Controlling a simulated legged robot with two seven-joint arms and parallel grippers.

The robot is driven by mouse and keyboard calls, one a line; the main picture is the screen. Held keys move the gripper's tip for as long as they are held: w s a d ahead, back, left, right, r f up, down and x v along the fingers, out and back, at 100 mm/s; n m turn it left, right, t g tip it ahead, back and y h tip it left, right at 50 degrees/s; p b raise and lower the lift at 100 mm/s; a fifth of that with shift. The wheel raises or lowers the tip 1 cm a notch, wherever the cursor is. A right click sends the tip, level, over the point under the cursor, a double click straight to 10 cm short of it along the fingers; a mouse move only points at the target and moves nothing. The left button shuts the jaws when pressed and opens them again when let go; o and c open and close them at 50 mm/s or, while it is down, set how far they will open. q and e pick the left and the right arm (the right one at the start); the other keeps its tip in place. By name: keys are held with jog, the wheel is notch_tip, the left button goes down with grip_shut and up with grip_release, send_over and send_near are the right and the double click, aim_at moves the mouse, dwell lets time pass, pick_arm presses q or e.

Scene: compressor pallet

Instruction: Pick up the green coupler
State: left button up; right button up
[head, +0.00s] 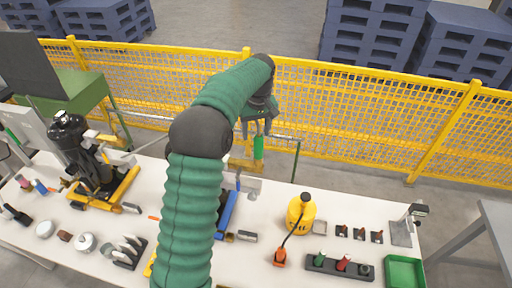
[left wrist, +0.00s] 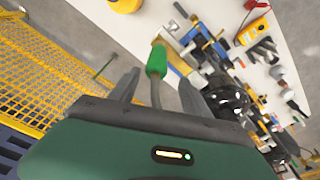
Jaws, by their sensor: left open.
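The green coupler (head: 258,148) hangs upright beyond the far edge of the table, in front of the yellow fence. In the left wrist view the green coupler (left wrist: 157,62) has a brass-coloured end, and a thin grey stem or hose runs from it back toward my palm. My left gripper (head: 258,122) is open above the coupler in the head view. In the left wrist view the fingers of my left gripper (left wrist: 157,88) stand apart on either side of the stem, with the coupler just past the fingertips. I cannot tell whether a finger touches it. My right gripper is not in view.
A white table (head: 270,205) holds a black and yellow compressor (head: 85,160), a yellow bottle-shaped unit (head: 301,212), a green tray (head: 404,271) and several small parts. A yellow mesh fence (head: 350,115) stands behind. A grey rail (head: 285,138) runs close to the coupler.

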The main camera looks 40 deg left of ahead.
aim_at(261, 146)
pick_arm(q)
jog(key=shift+w+a+f, duration=0.1)
jog(key=shift+f, duration=0.6)
jog(key=shift+w+d+f, duration=0.15)
jog(key=shift+d+f, duration=0.05)
jog(key=shift+f, duration=0.1)
jog(key=f+p, duration=0.1)
jog(key=f, duration=0.1)
jog(key=d+f+p, duration=0.1)
jog(key=f+p, duration=0.1)
jog(key=shift+w+d+f, duration=0.1)
jog(key=shift+w+d, duration=0.1)
jog(key=shift+f, duration=0.15)
jog(key=shift+a+f, duration=0.2)
jog(key=shift+a, duration=0.45)
jog(key=shift+c, duration=0.7)
jog(key=shift+a+f, duration=0.15)
jog(key=shift+a, duration=0.3)
jog(key=c, duration=0.5)
jog(key=shift+c, duration=1)
jog(key=shift+w+d, duration=0.1)
jog(key=shift+d, duration=0.3)
grip_shut()
jog(key=shift+d, duration=0.1)
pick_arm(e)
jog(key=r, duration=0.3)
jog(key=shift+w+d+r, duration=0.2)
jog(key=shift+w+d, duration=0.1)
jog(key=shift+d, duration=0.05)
